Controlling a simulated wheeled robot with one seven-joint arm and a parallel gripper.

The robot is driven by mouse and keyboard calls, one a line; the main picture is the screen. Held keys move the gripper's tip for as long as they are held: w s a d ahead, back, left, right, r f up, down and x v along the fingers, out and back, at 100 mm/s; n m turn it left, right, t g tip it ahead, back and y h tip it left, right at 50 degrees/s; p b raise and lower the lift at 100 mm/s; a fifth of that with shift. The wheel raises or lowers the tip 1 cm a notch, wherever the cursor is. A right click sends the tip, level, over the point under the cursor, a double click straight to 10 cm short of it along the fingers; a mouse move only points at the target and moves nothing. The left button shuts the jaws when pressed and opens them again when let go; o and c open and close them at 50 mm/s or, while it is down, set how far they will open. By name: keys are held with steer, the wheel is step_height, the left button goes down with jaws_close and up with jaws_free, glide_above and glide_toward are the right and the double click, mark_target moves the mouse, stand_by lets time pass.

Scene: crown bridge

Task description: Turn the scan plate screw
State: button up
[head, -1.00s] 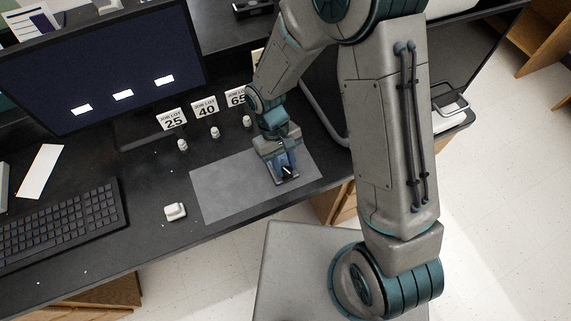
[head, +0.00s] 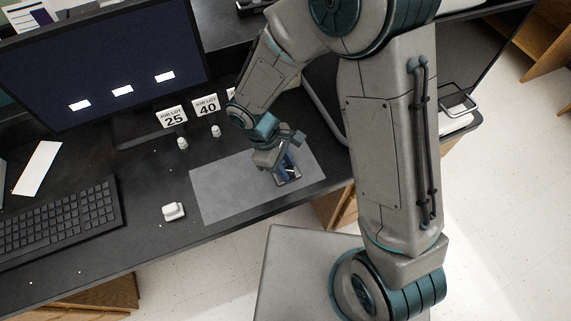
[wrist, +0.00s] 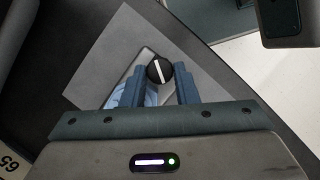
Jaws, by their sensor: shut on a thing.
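The scan plate (head: 293,182) is a small grey plate on the right part of the grey mat (head: 225,190). Its screw (wrist: 159,71) is a round black knob with a white line, seen in the wrist view. The line runs slightly slanted, from upper left to lower right. My gripper (head: 287,174) points down over the plate. In the wrist view, my gripper (wrist: 158,82) has its two blue fingers on either side of the knob, shut on it. The fingers and palm hide part of the plate.
A small white block (head: 173,211) lies left of the mat. Job lot cards 25 (head: 173,117) and 40 (head: 206,105) stand behind it with small white pieces in front. A keyboard (head: 60,230) and monitor (head: 110,65) are left. The desk's front edge is close to the plate.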

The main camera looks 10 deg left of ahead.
stand_by(0.4)
steer(key=o, duration=1)
steer(key=v, duration=1.4)
steer(key=shift+s, duration=0.15)
